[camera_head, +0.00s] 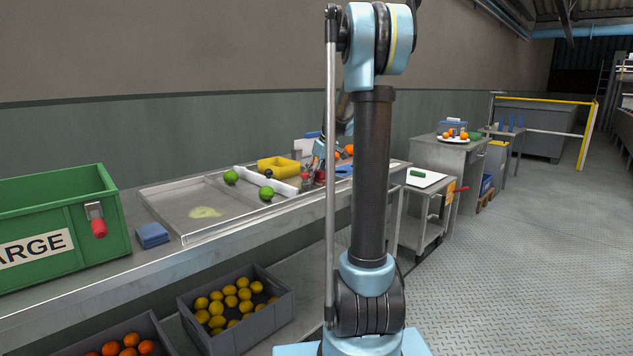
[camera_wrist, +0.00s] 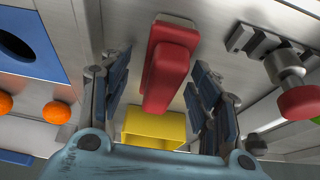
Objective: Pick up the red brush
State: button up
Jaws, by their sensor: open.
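The red brush (camera_wrist: 168,64) is in the middle of the wrist view. It has a long red block and a pale edge at its far end. My gripper (camera_wrist: 160,88) is open, with its blue-padded fingers to the left and right of the brush. Gaps show between the brush and both fingers; I cannot tell how deep it sits between them. In the head view a small red patch, likely the brush (camera_head: 320,174), shows on the bench beside my gripper (camera_head: 319,152), which is small and partly hidden by my arm.
A yellow bin (camera_wrist: 154,128) lies close by, also seen in the head view (camera_head: 278,165). A metal fitting with a red knob (camera_wrist: 300,103) stands right of the gripper. Oranges (camera_wrist: 56,112) and a blue panel (camera_wrist: 28,45) are left. A green crate (camera_head: 60,225) stands on the bench.

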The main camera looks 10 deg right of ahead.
aim_at(317, 170)
jog(key=c, duration=1.1)
jog(key=shift+c, duration=0.3)
notch_tip(317, 170, up, 10)
jog(key=shift+f, duration=0.1)
jog(key=shift+o, duration=1)
jog(key=shift+c, duration=0.3)
